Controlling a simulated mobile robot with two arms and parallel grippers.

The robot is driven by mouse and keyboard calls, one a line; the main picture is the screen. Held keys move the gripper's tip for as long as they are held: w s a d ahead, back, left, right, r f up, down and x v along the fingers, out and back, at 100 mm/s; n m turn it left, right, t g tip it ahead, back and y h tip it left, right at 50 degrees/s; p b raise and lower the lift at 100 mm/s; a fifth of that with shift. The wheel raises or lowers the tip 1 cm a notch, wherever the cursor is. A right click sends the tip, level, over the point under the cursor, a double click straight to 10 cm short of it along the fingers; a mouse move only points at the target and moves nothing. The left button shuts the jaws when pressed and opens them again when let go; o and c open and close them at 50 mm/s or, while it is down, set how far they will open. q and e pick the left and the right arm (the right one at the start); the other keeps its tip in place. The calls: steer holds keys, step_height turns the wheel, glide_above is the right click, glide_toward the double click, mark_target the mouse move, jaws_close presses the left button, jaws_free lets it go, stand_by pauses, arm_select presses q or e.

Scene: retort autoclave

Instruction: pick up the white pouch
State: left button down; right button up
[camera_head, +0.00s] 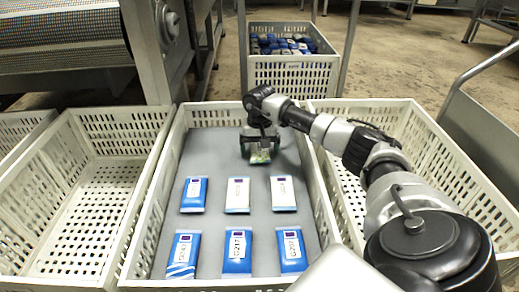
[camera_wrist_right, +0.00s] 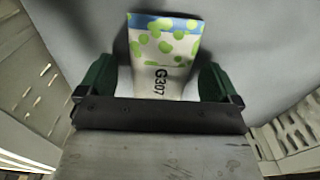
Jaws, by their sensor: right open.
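A white pouch with green dots, a blue end band and the mark G307 lies in the far part of the middle crate; it fills the centre of the wrist view (camera_wrist_right: 166,48) and shows partly under my gripper in the head view (camera_head: 260,157). My right gripper (camera_head: 261,148) is open over it, pointing down. In the wrist view its two dark green fingers (camera_wrist_right: 158,82) stand on either side of the pouch, with small gaps showing. The near end of the pouch is hidden by the gripper body. My left gripper is not in view.
Several blue and white-and-blue pouches, such as one marked G217 (camera_head: 237,252), lie in two rows nearer me in the middle crate (camera_head: 150,212). Crates stand left (camera_head: 78,235) and right (camera_head: 455,165), and one full of pouches (camera_head: 292,72) stands behind. Crate walls border the gripper's space.

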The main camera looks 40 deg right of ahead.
steer(key=shift+r, duration=0.1)
steer(key=c, duration=1)
steer(key=shift+r, duration=0.1)
steer(key=shift+c, duration=0.2)
